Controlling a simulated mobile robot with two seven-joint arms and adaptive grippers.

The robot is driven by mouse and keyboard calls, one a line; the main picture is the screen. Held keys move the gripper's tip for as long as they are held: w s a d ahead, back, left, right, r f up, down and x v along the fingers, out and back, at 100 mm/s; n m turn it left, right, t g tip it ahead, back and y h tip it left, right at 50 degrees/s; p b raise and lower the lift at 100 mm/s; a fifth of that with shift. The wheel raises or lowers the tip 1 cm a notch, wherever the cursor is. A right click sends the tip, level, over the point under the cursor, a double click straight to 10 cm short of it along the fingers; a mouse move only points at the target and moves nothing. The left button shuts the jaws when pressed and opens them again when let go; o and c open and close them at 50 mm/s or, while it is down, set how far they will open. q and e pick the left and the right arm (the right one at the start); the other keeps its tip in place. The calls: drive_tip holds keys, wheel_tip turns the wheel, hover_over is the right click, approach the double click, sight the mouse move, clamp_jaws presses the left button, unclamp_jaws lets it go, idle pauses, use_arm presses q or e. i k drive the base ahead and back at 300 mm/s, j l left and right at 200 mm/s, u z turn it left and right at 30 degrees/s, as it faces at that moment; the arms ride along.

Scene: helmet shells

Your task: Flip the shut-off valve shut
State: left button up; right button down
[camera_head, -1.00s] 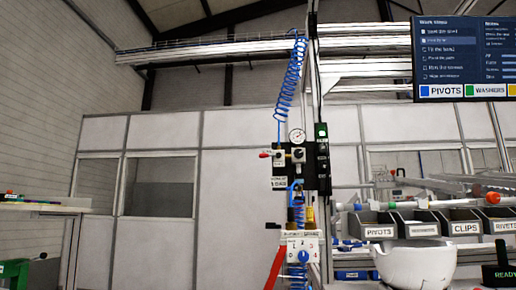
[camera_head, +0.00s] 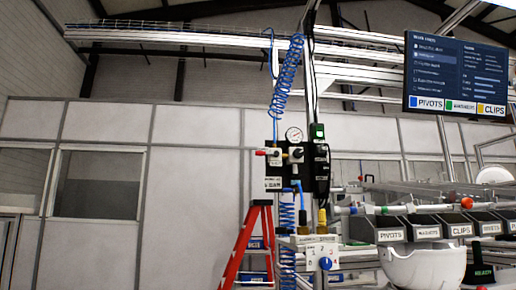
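The shut-off valve (camera_head: 273,157) appears to be the small pale block with a red handle (camera_head: 261,153) on its left side, part of the air unit on the post in the middle. The red handle sticks out roughly sideways to the left. A round pressure gauge (camera_head: 293,134) sits just above and to the right, with a dark regulator panel (camera_head: 318,172) beside it. A blue coiled hose (camera_head: 286,75) hangs down to the valve from above. Neither of my grippers is in view.
A red stepladder (camera_head: 238,247) stands below left of the valve. A white box with a blue knob (camera_head: 325,263) is under it. Labelled bins (camera_head: 425,232), a white helmet shell (camera_head: 422,264) and a screen (camera_head: 457,75) are at right. Pale wall panels (camera_head: 195,190) fill the left.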

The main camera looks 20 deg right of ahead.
sight(276, 154)
drive_tip(key=i+j+z, duration=0.15)
drive_tip(key=i+j, duration=0.2)
drive_tip(key=i, duration=0.15)
drive_tip(key=i+j+z, duration=0.15)
drive_tip(key=i+j, duration=0.25)
drive_tip(key=i+l, duration=0.2)
